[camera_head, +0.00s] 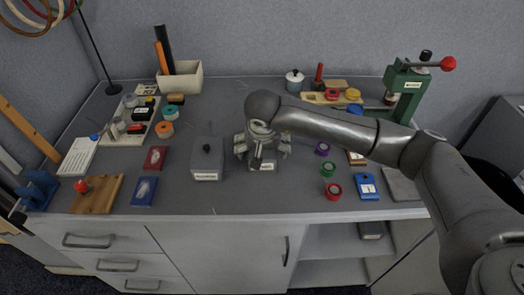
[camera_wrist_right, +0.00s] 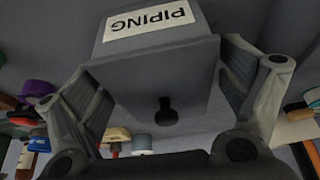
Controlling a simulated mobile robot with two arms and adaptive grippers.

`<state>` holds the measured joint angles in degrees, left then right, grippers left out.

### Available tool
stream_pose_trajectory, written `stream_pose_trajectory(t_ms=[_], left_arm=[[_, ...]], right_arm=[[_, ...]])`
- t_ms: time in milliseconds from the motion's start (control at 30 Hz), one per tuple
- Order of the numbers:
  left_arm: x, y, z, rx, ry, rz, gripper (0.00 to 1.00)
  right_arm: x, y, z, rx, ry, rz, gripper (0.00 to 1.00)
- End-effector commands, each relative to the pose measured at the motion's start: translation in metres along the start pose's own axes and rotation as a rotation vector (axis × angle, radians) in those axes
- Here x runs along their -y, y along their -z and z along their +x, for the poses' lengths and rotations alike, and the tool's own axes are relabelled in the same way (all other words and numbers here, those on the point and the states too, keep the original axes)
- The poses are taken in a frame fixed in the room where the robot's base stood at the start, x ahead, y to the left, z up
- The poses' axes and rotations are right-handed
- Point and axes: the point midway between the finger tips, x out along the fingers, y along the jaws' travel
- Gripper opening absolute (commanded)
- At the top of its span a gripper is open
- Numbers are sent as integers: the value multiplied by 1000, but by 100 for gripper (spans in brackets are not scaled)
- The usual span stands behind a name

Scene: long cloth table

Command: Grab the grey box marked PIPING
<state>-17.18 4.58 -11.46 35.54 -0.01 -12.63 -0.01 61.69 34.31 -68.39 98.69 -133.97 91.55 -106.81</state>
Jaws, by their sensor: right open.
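The grey box marked PIPING (camera_wrist_right: 160,60) fills the middle of the right wrist view, its white label upside down and a black knob (camera_wrist_right: 164,113) on it. In the head view the box (camera_head: 262,166) shows only in part, under my right gripper (camera_head: 262,153). My right gripper (camera_wrist_right: 160,90) is open, one finger on each side of the box. The left finger shows a small gap; I cannot tell whether the right finger touches. My left gripper is not in view.
Another grey knobbed box (camera_head: 207,172) stands just left of my right gripper. Purple, green and red (camera_head: 333,190) rings lie to its right, near a blue card (camera_head: 367,187). A green press (camera_head: 405,88) stands at the back right. The table's front middle is clear.

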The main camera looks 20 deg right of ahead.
Motion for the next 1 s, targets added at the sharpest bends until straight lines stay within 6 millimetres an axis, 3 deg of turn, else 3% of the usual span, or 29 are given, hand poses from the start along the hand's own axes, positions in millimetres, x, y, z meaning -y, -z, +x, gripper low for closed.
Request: stream_pose_trajectory(t_ms=[167, 400, 833, 1000], left_arm=[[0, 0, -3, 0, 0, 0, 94], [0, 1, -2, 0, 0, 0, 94], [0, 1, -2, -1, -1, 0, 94], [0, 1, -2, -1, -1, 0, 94]], right_arm=[[1, 0, 18, 1, 1, 1, 92], [1, 0, 20, -1, 2, 0, 92], [1, 0, 20, -1, 2, 0, 38], [1, 1, 19, -2, 2, 1, 38]])
